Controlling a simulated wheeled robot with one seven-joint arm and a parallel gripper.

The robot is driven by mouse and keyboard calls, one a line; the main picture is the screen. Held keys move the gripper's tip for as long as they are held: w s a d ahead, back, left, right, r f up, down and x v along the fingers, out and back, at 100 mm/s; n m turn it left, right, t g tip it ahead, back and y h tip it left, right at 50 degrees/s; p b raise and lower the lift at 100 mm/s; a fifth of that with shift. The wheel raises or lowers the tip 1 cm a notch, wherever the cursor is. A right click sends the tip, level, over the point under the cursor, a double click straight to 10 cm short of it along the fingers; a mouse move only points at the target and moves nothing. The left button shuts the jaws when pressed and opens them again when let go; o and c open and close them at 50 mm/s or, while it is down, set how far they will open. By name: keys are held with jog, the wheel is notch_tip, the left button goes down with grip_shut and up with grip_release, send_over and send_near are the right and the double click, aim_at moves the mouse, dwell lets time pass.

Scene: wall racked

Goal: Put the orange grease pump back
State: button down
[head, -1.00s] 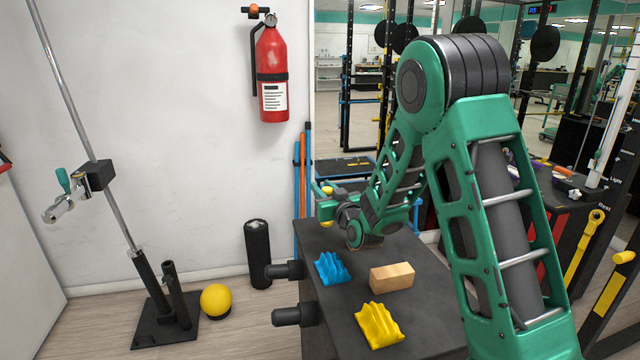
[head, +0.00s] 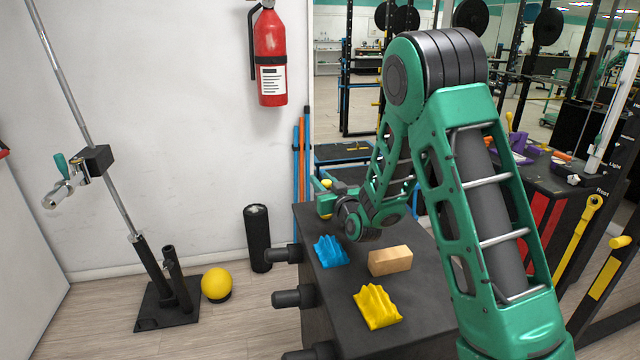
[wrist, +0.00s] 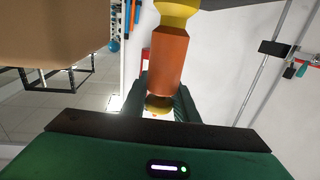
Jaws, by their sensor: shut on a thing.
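The orange grease pump (wrist: 168,62) is an orange cylinder with yellow ends. In the wrist view it extends from between the green fingers of my gripper (wrist: 160,100), which is shut on it. In the head view my gripper (head: 327,202) is at the far left end of the dark bench top (head: 335,285), near the wall. Only small yellow parts of the pump (head: 327,184) show there; my arm hides most of it. I cannot tell whether it touches anything.
A blue crumpled piece (head: 331,251), a wooden block (head: 390,261) and a yellow crumpled piece (head: 378,307) lie on the bench top. Black pegs (head: 293,297) stick out from its left side. A fire extinguisher (head: 269,58) hangs on the wall. Orange and blue poles (head: 302,155) stand behind.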

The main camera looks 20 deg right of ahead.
jog(key=shift+f, duration=0.45)
jog(key=c, duration=1.3)
grip_release()
jog(key=shift+s+a, duration=0.1)
